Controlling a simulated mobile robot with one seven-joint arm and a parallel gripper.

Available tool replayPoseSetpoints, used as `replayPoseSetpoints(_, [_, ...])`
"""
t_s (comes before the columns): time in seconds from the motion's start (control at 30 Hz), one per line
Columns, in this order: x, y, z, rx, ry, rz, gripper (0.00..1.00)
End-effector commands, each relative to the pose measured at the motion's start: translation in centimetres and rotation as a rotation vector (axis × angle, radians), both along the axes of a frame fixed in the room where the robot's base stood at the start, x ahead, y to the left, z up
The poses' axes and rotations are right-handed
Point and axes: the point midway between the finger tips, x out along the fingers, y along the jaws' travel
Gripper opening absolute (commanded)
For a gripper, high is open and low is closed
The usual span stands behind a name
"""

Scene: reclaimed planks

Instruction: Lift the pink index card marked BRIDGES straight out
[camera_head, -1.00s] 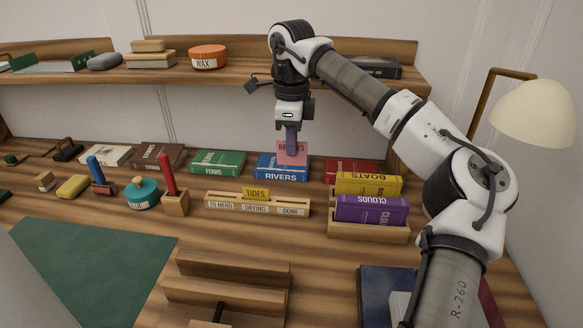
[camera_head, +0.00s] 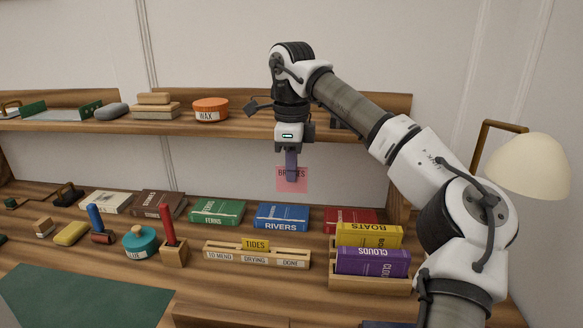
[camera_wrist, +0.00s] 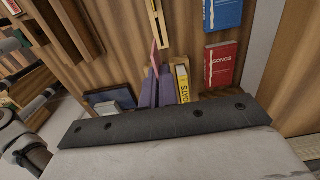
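The pink card marked BRIDGES (camera_head: 284,184) hangs upright from my gripper (camera_head: 291,172), its lettering partly covered by the fingers. In the head view it appears above the blue RIVERS book (camera_head: 281,216), with pale wall between its lower edge and the book. In the wrist view the card (camera_wrist: 154,54) shows edge-on as a thin pink strip at my gripper's purple fingers (camera_wrist: 155,78). My gripper is shut on the card.
Green FERNS (camera_head: 216,211) and red (camera_head: 349,217) books flank RIVERS. The yellow TIDES card (camera_head: 255,244) stands in a slotted wooden rack (camera_head: 225,255). BOATS (camera_head: 368,233) and CLOUDS (camera_head: 372,261) stand at right. The upper shelf (camera_head: 240,128) runs behind my gripper.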

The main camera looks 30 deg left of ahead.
Motion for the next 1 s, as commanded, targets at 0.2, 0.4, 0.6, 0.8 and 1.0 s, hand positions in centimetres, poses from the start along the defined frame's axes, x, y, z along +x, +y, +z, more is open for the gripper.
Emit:
replayPoseSetpoints(0.2, [0.0, 0.0, 1.1, 0.000, 0.000, 0.000, 0.00])
replayPoseSetpoints(0.4, [0.0, 0.0, 1.9, 0.000, 0.000, 0.000, 0.00])
replayPoseSetpoints(0.6, [0.0, 0.0, 2.7, 0.000, 0.000, -0.001, 0.00])
replayPoseSetpoints(0.8, [0.0, 0.0, 3.6, 0.000, 0.000, -0.001, 0.00])
replayPoseSetpoints(1.0, [0.0, 0.0, 4.4, 0.000, 0.000, -0.001, 0.00])
